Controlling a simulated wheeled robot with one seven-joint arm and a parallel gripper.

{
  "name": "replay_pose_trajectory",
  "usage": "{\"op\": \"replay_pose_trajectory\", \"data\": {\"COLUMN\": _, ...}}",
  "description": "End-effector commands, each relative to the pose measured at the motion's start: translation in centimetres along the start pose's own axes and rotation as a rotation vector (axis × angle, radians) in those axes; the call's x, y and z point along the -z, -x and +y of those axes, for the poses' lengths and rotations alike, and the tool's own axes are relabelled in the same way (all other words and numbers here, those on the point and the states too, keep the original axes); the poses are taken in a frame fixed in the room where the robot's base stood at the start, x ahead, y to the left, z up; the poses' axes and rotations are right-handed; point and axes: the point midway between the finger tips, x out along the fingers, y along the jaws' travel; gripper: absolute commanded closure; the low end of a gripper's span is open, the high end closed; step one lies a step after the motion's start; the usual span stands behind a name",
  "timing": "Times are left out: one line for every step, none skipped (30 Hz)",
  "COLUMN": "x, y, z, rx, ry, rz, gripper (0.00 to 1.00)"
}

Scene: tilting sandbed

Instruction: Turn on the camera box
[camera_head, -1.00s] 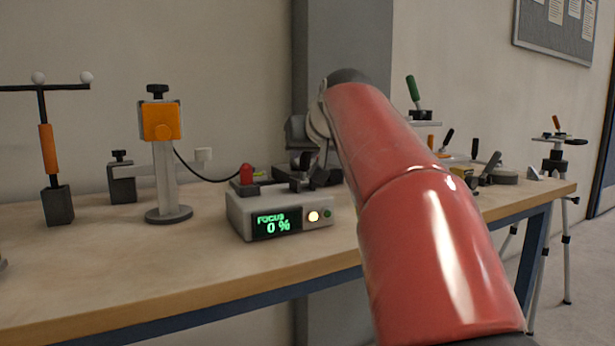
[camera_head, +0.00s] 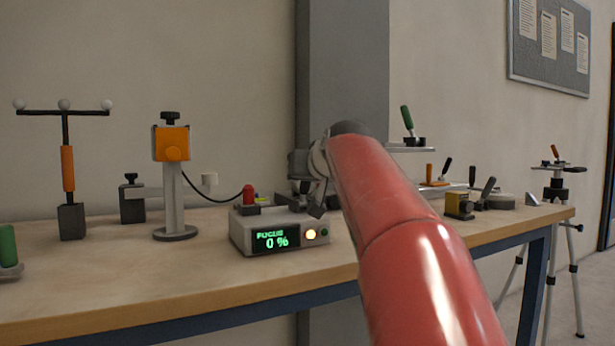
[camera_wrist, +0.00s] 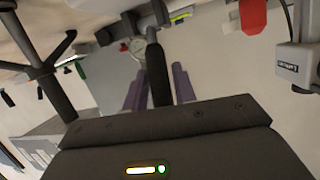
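The camera box (camera_head: 242,238) is a low grey box near the bench's front edge in the head view. Its green display (camera_head: 275,241) reads "FOCUS 0 %". A lit yellowish round light (camera_head: 311,234) and a small green one (camera_head: 323,232) sit right of the display. A red knob (camera_head: 249,194) stands at its rear left. My red arm reaches toward the box from the right. My gripper (camera_head: 308,200) is dark and partly hidden at the box's top rear; contact cannot be told. In the wrist view a red part (camera_wrist: 253,15) shows at the top; the finger gap is unclear.
An orange-headed stand (camera_head: 172,190) with a cable is left of the box. A post with white balls (camera_head: 67,170) stands farther left. Several tools and a yellow-black block (camera_head: 459,206) lie to the right.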

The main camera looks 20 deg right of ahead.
Motion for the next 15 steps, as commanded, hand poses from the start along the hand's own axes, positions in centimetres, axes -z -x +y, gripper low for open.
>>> {"op": "replay_pose_trajectory", "data": {"x": 0.0, "y": 0.0, "z": 0.0, "rx": 0.0, "ry": 0.0, "rz": 0.0, "gripper": 0.66}}
{"op": "replay_pose_trajectory", "data": {"x": 0.0, "y": 0.0, "z": 0.0, "rx": -0.001, "ry": 0.0, "rz": 0.0, "gripper": 0.62}}
{"op": "replay_pose_trajectory", "data": {"x": 0.0, "y": 0.0, "z": 0.0, "rx": -0.001, "ry": 0.0, "rz": 0.0, "gripper": 0.59}}
{"op": "replay_pose_trajectory", "data": {"x": 0.0, "y": 0.0, "z": 0.0, "rx": -0.001, "ry": 0.0, "rz": 0.0, "gripper": 0.59}}
{"op": "replay_pose_trajectory", "data": {"x": 0.0, "y": 0.0, "z": 0.0, "rx": -0.001, "ry": 0.0, "rz": 0.0, "gripper": 0.59}}
{"op": "replay_pose_trajectory", "data": {"x": 0.0, "y": 0.0, "z": 0.0, "rx": -0.001, "ry": 0.0, "rz": 0.0, "gripper": 0.59}}
{"op": "replay_pose_trajectory", "data": {"x": 0.0, "y": 0.0, "z": 0.0, "rx": -0.001, "ry": 0.0, "rz": 0.0, "gripper": 0.59}}
{"op": "replay_pose_trajectory", "data": {"x": 0.0, "y": 0.0, "z": 0.0, "rx": -0.001, "ry": 0.0, "rz": 0.0, "gripper": 0.59}}
{"op": "replay_pose_trajectory", "data": {"x": 0.0, "y": 0.0, "z": 0.0, "rx": -0.001, "ry": 0.0, "rz": 0.001, "gripper": 0.59}}
{"op": "replay_pose_trajectory", "data": {"x": 0.0, "y": 0.0, "z": 0.0, "rx": -0.001, "ry": 0.0, "rz": 0.001, "gripper": 0.59}}
{"op": "replay_pose_trajectory", "data": {"x": 0.0, "y": 0.1, "z": 0.0, "rx": -0.001, "ry": 0.001, "rz": 0.001, "gripper": 0.59}}
{"op": "replay_pose_trajectory", "data": {"x": 0.1, "y": 0.3, "z": 0.0, "rx": -0.001, "ry": 0.001, "rz": 0.001, "gripper": 0.59}}
{"op": "replay_pose_trajectory", "data": {"x": 0.1, "y": 0.5, "z": 0.0, "rx": -0.001, "ry": 0.001, "rz": 0.002, "gripper": 0.59}}
{"op": "replay_pose_trajectory", "data": {"x": 0.1, "y": 0.8, "z": 0.0, "rx": -0.001, "ry": 0.001, "rz": 0.003, "gripper": 0.59}}
{"op": "replay_pose_trajectory", "data": {"x": 0.1, "y": 1.3, "z": 0.0, "rx": -0.001, "ry": 0.001, "rz": 0.004, "gripper": 0.59}}
